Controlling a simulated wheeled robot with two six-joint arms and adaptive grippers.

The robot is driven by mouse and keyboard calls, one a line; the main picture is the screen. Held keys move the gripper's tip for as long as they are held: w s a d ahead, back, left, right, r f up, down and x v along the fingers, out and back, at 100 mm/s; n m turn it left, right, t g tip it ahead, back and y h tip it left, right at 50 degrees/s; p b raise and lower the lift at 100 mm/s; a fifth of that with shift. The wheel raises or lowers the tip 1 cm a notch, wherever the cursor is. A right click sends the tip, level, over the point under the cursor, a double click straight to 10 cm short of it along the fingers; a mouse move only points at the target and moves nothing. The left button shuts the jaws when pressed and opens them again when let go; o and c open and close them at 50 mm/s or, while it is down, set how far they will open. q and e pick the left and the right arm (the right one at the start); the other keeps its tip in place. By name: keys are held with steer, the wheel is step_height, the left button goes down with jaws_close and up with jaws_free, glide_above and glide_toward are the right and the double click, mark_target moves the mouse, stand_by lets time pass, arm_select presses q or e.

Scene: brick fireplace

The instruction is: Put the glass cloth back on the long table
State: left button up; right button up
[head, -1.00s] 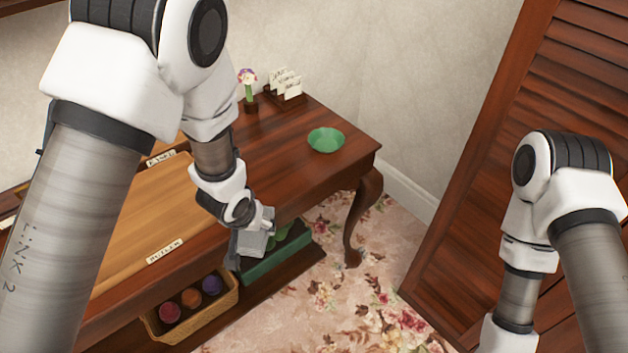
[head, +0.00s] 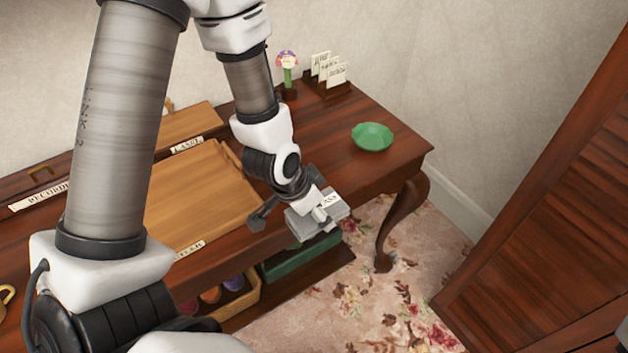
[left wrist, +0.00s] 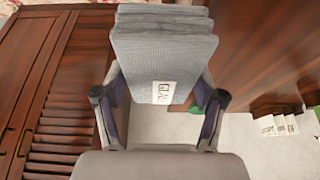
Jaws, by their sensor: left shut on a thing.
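The glass cloth (head: 312,226) is a folded grey cloth with a white label, partly readable as "GLASS". My left gripper (head: 296,208) is shut on it. In the head view they overlap the front edge of the long table (head: 325,125), a dark brown wooden table; the exact gap to it is unclear. In the left wrist view the cloth (left wrist: 165,55) sits in layers between the two fingers of my left gripper (left wrist: 160,92). My right gripper is out of view.
On the table are a green bowl (head: 372,136), a card rack (head: 328,76), a flower (head: 287,66) and a wooden tray (head: 200,195) with labels. Below are a green box (head: 300,256) and a basket (head: 240,303). A louvered door (head: 550,215) stands right. The tabletop around the bowl is clear.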

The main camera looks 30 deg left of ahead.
arm_select(q)
steer(key=shift+w+a+f+b, duration=0.25)
steer(key=shift+w+a, duration=0.05)
steer(key=shift+w, duration=0.3)
steer(key=shift+w+a+f+b, duration=0.2)
steer(key=shift+w+a+f, duration=0.1)
steer(key=shift+w, duration=0.3)
steer(key=w+a+p, duration=0.1)
steer(key=w+a, duration=0.1)
steer(key=w, duration=0.1)
steer(key=w+a+p, duration=0.2)
steer(key=w+a, duration=0.1)
steer(key=w, duration=0.1)
steer(key=w+a+p, duration=0.2)
steer(key=w, duration=0.1)
steer(key=shift+w+a+f, duration=0.2)
steer(key=shift+a+f, duration=0.1)
steer(key=shift+a, duration=0.1)
steer(key=f+b, duration=0.3)
steer(key=f, duration=0.1)
steer(key=shift+w+a+f, duration=0.1)
steer(key=shift+w+a, duration=0.15)
steer(key=shift+w, duration=0.05)
steer(key=shift+r, duration=0.2)
steer(key=shift+f, duration=0.1)
steer(key=o, duration=1.1)
